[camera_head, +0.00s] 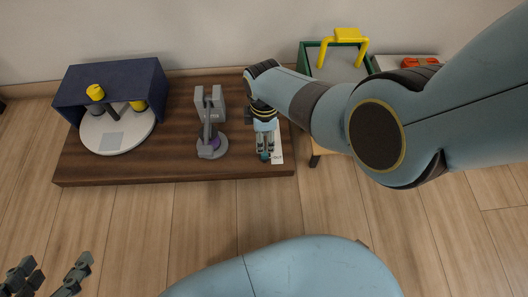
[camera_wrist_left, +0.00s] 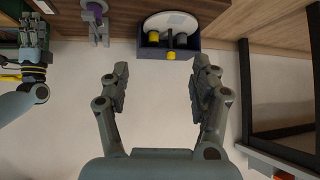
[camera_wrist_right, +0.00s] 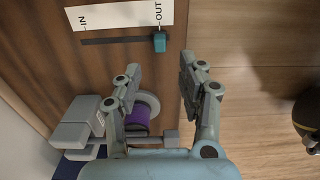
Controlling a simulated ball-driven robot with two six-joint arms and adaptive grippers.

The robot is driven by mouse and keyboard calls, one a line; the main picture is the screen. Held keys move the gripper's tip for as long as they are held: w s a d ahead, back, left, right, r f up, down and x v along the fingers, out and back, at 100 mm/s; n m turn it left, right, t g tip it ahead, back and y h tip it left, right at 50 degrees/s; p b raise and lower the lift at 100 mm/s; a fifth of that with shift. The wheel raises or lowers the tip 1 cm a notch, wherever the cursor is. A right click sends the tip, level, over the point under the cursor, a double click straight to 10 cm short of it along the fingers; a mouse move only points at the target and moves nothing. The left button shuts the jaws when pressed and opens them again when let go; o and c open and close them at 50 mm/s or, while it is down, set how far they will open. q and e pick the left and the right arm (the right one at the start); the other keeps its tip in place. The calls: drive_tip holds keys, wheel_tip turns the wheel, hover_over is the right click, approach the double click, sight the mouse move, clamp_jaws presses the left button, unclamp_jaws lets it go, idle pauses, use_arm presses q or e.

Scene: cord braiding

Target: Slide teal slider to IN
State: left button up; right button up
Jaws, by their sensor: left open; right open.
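The teal slider (camera_wrist_right: 159,42) sits at the OUT end of a dark straight slot (camera_wrist_right: 112,41) in the brown board. A white label strip (camera_wrist_right: 118,17) beside the slot reads IN at one end and OUT at the other. My right gripper (camera_wrist_right: 160,70) is open and empty, its fingers apart, with the slider showing just beyond the gap between the tips. In the head view my right gripper (camera_head: 265,149) is over the board's right end, partly covering the slot and slider. My left gripper (camera_head: 52,278) is open and empty at the lower left, away from the board.
A grey fixture with a purple spool (camera_head: 214,142) stands mid-board. A dark blue box (camera_head: 112,78) with a white disc (camera_head: 118,133) and yellow-topped pegs is at the left. A green bin (camera_head: 305,58) with a yellow handle (camera_head: 347,36) stands behind right. Floor in front is clear.

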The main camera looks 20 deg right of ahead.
sight(265, 153)
wheel_tip(265, 153, down, 2)
drive_tip(key=shift+s+f+b, duration=0.1)
drive_tip(key=shift+b, duration=0.45)
drive_tip(key=shift+f, duration=0.3)
wheel_tip(265, 153, down, 3)
drive_tip(key=shift+r+b, duration=0.2)
drive_tip(key=shift+b, duration=1)
wheel_tip(265, 153, down, 2)
drive_tip(key=shift+f+b, duration=0.1)
drive_tip(key=shift+b, duration=0.75)
use_arm(q)
drive_tip(key=w+d+r+m+t+h, duration=0.1)
drive_tip(key=w+r+t, duration=0.4)
drive_tip(key=r, duration=0.5)
drive_tip(key=w+d+r+m+t+h, duration=0.1)
drive_tip(key=w+d+r+t+h, duration=0.1)
drive_tip(key=w+r+t, duration=0.3)
drive_tip(key=shift+r+m+t+h, duration=0.4)
drive_tip(key=shift+r+t, duration=1.3)
drive_tip(key=shift+r, duration=1.4)
use_arm(e)
clamp_jaws()
